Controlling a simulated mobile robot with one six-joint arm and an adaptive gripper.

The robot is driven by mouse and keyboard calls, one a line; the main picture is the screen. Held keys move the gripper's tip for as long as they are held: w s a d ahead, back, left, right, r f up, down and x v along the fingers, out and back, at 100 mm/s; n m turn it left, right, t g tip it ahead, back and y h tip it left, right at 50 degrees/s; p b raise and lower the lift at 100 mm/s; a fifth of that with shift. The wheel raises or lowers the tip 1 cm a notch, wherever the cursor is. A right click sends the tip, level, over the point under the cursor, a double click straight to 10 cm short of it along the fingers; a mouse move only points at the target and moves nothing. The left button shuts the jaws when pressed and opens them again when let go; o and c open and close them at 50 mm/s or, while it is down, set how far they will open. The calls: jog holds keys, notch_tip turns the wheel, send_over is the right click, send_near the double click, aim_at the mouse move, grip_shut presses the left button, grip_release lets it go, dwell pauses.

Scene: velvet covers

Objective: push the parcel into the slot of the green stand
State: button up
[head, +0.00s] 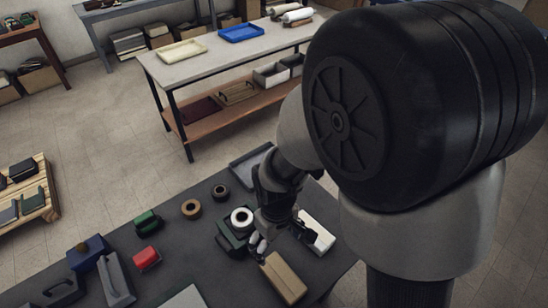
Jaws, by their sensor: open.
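A tan box-shaped parcel (284,278) lies on the dark table near its front edge. My gripper (281,238) is open above the table, just behind the parcel in the picture, with nothing seen between its fingers. I cannot tell if it touches the parcel. A dark green block-like thing (228,243), which looks like the green stand, is left of my gripper and partly hidden by it. Its slot does not show clearly. A smaller green and black object (147,220) stands farther left.
A white box (318,232) lies right of my gripper. A white roll (242,219), a brown roll (191,208), a black roll (220,191), a red object (146,258) and a grey tray (250,165) share the table. My arm hides the right side.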

aim_at(269, 259)
notch_tip(269, 259, down, 18)
jog(key=b, duration=0.5)
jog(key=shift+s+r+b, duration=0.15)
jog(key=shift+r+b, duration=0.05)
jog(key=shift+b, duration=0.2)
jog(key=shift+c, duration=0.6)
jog(key=shift+a, duration=0.1)
jog(key=c, duration=1.3)
jog(key=shift+o, duration=0.2)
jog(key=shift+w+a, duration=0.45)
jog(key=shift+w, duration=0.2)
jog(key=shift+w+a, duration=0.4)
jog(key=shift+w, duration=0.2)
jog(key=shift+w+a, duration=0.7)
jog(key=shift+w, duration=0.3)
jog(key=shift+w+a, duration=0.65)
jog(key=shift+w, duration=0.35)
